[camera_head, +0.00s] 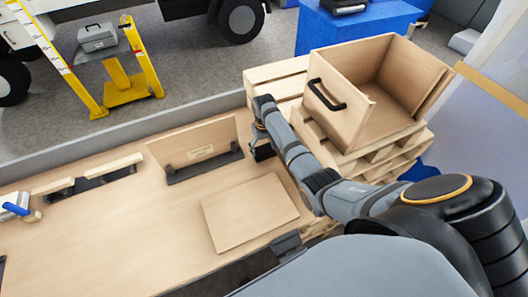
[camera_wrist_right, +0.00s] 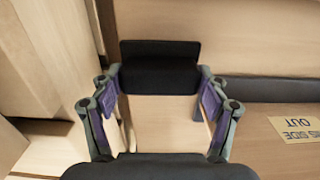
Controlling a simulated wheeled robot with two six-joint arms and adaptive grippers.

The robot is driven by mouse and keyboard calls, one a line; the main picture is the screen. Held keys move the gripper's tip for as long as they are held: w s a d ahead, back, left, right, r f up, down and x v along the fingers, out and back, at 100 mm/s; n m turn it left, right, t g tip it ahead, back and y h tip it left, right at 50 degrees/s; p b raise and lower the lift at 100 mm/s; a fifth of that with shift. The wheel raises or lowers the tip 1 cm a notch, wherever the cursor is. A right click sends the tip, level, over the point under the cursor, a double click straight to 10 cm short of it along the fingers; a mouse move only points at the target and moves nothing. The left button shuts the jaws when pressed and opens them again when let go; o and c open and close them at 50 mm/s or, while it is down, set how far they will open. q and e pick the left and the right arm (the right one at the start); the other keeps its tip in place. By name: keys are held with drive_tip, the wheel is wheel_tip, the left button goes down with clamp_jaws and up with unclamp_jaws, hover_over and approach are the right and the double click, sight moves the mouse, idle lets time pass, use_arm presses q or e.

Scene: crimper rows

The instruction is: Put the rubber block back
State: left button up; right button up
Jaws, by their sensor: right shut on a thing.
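The rubber block (camera_wrist_right: 160,76) is black and sits between the fingertips of my right gripper (camera_wrist_right: 160,88) in the right wrist view. Both purple-padded fingers bear on its ends. In the head view the right gripper (camera_head: 262,140) is at the right end of the workbench, beside an upright wooden panel, and the dark block (camera_head: 263,152) shows only partly below it. The panel (camera_head: 190,140) has a label and a black strip (camera_head: 205,166) along its foot. My left gripper is not in view.
A flat wooden board (camera_head: 250,211) lies on the workbench (camera_head: 130,240). A slotted wooden piece with black strips (camera_head: 88,182) is to the left. An open wooden box with a black handle (camera_head: 335,110) stands on pallets (camera_head: 370,157) at right. The bench's front left is mostly clear.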

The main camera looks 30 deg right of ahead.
sight(264, 152)
wheel_tip(264, 152, down, 3)
drive_tip(key=shift+r, duration=0.1)
drive_tip(key=o, duration=1.1)
use_arm(q)
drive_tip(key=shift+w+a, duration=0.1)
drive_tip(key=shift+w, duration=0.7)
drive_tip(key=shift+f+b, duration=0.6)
drive_tip(key=shift+b, duration=0.05)
use_arm(e)
wheel_tip(264, 152, up, 12)
drive_tip(key=shift+r, duration=0.1)
